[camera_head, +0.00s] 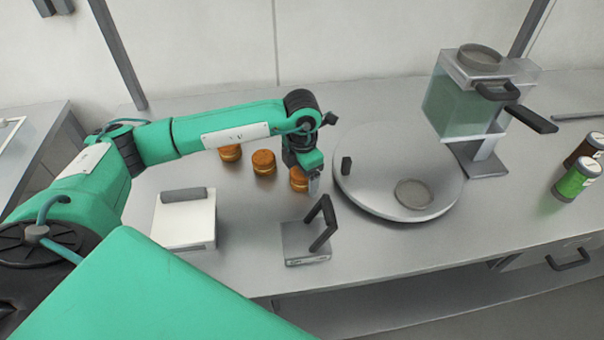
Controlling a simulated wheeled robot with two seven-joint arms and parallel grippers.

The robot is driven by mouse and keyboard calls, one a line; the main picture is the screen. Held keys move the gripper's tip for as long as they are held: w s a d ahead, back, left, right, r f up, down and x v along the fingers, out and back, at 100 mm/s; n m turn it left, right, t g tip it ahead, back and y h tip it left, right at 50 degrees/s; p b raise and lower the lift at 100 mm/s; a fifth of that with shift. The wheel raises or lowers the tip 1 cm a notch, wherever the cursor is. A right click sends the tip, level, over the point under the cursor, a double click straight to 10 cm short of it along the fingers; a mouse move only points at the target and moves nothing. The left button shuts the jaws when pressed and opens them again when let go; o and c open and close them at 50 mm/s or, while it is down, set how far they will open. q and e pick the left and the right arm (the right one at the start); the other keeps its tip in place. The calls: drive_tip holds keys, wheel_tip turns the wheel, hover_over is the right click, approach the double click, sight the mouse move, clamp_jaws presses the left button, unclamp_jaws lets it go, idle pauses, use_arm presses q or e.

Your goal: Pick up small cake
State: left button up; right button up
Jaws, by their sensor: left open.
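Three small round orange-brown cakes stand in a slanting row on the grey counter in the head view. They are the left cake (230,153), the middle cake (264,162) and the right cake (298,179). My left gripper (313,184) is open and points down at the right cake, overlapping its right side in the picture. I cannot tell whether the fingers touch it or stand around it. The upper parts of the left and right cakes are partly hidden by my left arm. My right gripper is not in view.
A large round metal plate (365,170) lies just right of the cakes. A white box (185,222) and a small device with a black lever (306,254) stand in front. A drink dispenser (465,100) and jars (576,180) are at the right.

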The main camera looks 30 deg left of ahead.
use_arm(q)
drive_tip(key=c, duration=0.8)
drive_tip(key=shift+o, duration=0.2)
